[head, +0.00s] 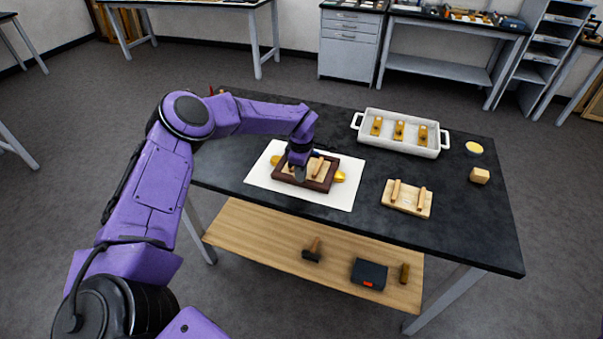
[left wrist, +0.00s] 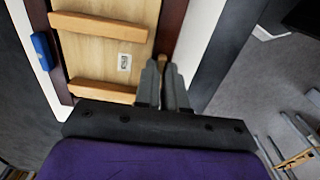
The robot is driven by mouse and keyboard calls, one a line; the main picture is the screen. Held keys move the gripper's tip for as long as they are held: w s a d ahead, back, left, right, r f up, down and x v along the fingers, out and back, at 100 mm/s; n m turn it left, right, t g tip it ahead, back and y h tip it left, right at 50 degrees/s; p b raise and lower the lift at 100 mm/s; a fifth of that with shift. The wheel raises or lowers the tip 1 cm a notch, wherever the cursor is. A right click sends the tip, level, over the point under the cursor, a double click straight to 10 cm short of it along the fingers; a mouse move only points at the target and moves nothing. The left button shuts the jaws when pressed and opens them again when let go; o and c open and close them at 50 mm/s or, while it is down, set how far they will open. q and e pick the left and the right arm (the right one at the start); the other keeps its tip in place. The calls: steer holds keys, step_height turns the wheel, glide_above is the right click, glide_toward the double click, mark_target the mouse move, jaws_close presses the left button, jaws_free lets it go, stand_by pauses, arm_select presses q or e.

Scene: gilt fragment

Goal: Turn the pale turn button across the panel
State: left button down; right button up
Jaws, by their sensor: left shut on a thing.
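The framed panel (head: 326,176) lies on a white sheet on the dark table, with a dark brown frame and a pale wood back; it also shows in the left wrist view (left wrist: 88,62). My left gripper (head: 299,176) is down at the frame's near left part. In the left wrist view its fingers (left wrist: 163,66) are nearly together at the dark frame edge. The tan tip of the turn button (left wrist: 162,59) shows between the fingertips; the fingers hide most of it, so its angle cannot be told. My right gripper is out of view.
Two wooden strips cross the panel's back. Yellow pieces (head: 339,177) stick out beside the frame. A white tray (head: 370,145) with several brass-coloured parts and a wooden board (head: 407,207) with two bars stand to the right.

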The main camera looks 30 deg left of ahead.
arm_select(q)
steer(key=n+b, duration=0.2)
steer(key=shift+f+b, duration=0.25)
steer(key=shift+b, duration=0.05)
steer(key=n+b, duration=0.4)
steer(key=n, duration=0.1)
steer(key=shift+w+a+n, duration=0.1)
steer(key=shift+w+n, duration=0.05)
steer(key=shift+n, duration=0.15)
steer(key=n+b, duration=0.4)
steer(key=n, duration=0.1)
steer(key=shift+a, duration=0.1)
steer(key=shift+r+n+b, duration=0.2)
steer(key=shift+n+b, duration=1)
steer(key=shift+n, duration=0.9)
steer(key=c, duration=1.2)
jaws_free()
steer(key=shift+a, duration=0.1)
